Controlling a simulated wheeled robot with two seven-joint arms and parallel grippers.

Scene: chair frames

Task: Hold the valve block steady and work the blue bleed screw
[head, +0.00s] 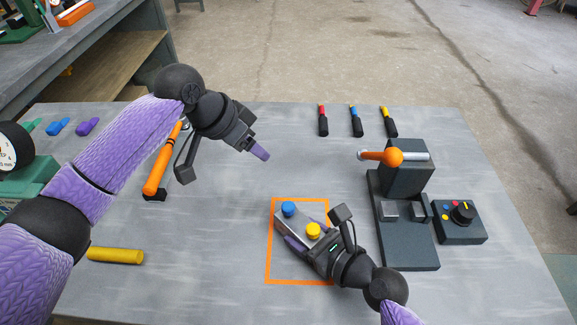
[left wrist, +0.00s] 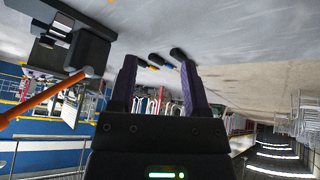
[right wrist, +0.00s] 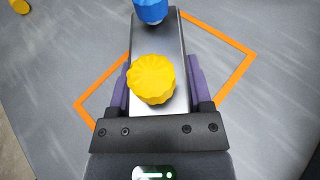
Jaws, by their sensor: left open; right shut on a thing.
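The valve block (head: 295,225) is a grey metal bar lying inside the orange square outline on the table. The blue bleed screw (head: 288,209) stands at its far end and a yellow screw (head: 313,230) at its near end. My right gripper (head: 304,234) is shut on the block, with one finger on each side of it near the yellow screw. The right wrist view also shows the block (right wrist: 172,50), the blue screw (right wrist: 151,10) and the yellow screw (right wrist: 151,79). My left gripper (head: 262,154) is open and empty, raised above the table, beyond the block and apart from it.
The orange square outline (head: 268,255) surrounds the block. A dark vise (head: 405,215) with an orange handle and a control box (head: 460,222) stand to the right. Several screwdrivers (head: 356,122) lie at the back. An orange-handled tool (head: 160,165) and a yellow cylinder (head: 116,255) lie left.

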